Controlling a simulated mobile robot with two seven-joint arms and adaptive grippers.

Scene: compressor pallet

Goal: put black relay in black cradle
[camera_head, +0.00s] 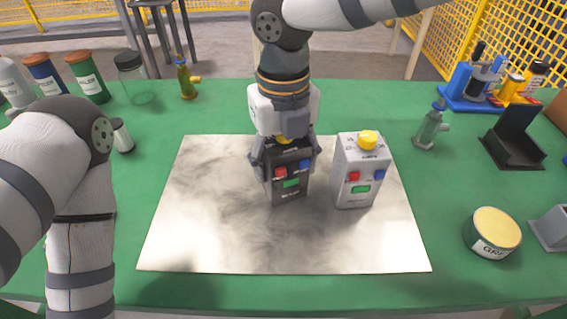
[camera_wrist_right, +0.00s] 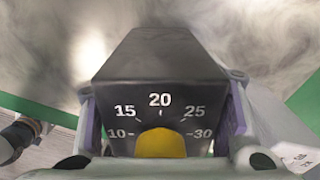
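The black relay (camera_head: 289,190) is a dark upright box with a red button, a blue button, a green display and a yellow knob on top. It stands over the metal sheet, left of the grey relay; I cannot tell whether it is lifted. My right gripper (camera_head: 287,158) points down over it with a finger on each side. In the right wrist view the purple pads sit against both sides of the black relay (camera_wrist_right: 160,75). The black cradle (camera_head: 513,153) is empty at the right of the table. My left gripper is out of view.
The grey relay (camera_head: 359,182) stands close on the right. The metal sheet (camera_head: 210,225) is otherwise bare. A blue rack (camera_head: 470,95) is behind.

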